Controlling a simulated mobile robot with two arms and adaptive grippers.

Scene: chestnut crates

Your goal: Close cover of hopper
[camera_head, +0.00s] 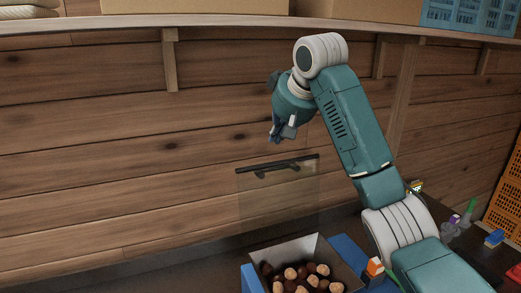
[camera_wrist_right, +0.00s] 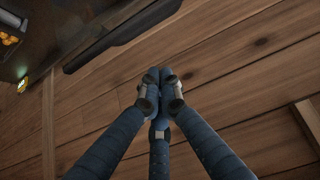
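The hopper (camera_head: 312,245) is an open-topped box with brown and tan chestnuts inside, at the bottom of the head view. Its see-through cover (camera_head: 285,205) stands raised above and behind the box, with a dark handle bar (camera_head: 262,169) along its top edge. My right gripper (camera_head: 281,132) is above the bar, apart from it, pointing down. In the wrist view its fingers (camera_wrist_right: 160,78) come together at the tips with nothing visible between them. The dark bar (camera_wrist_right: 120,35) shows there at upper left, beside the fingers. My left gripper is not in view.
A plank wall (camera_head: 110,150) fills the background. A shelf (camera_head: 240,20) with boxes runs along the top. Orange crates (camera_head: 508,190) and several small coloured items, such as a blue one (camera_head: 494,238), are at the right. A blue frame (camera_head: 346,252) borders the hopper.

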